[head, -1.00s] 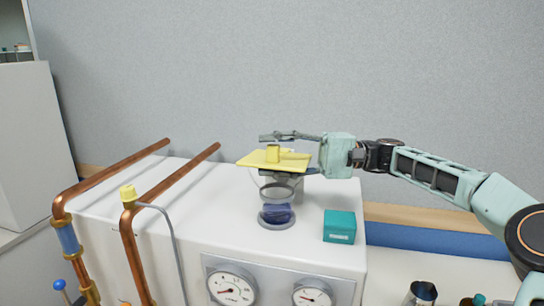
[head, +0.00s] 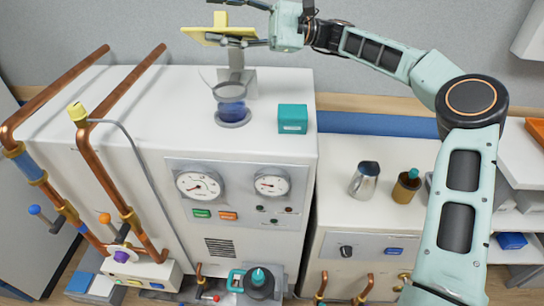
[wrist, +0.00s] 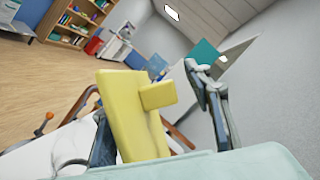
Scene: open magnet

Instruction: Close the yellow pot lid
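The yellow lid (head: 197,34) is a flat plate with a raised block, above a glass pot (head: 231,93) with dark blue contents. The pot stands on the white machine, apart from the lid. My gripper (head: 243,23) reaches in from the right, with one finger above the lid and one below it. In the wrist view the lid (wrist: 120,112) lies between the spread fingers, close against the left finger. A clear gap separates its block from the right finger. I cannot tell whether the left finger touches the lid.
A grey post (head: 236,62) rises behind the pot. A teal box (head: 292,118) sits right of it on the white machine top (head: 170,110). Copper pipes (head: 135,85) run at left. A metal jug (head: 365,180) and a brown bottle (head: 406,187) stand on the lower right cabinet.

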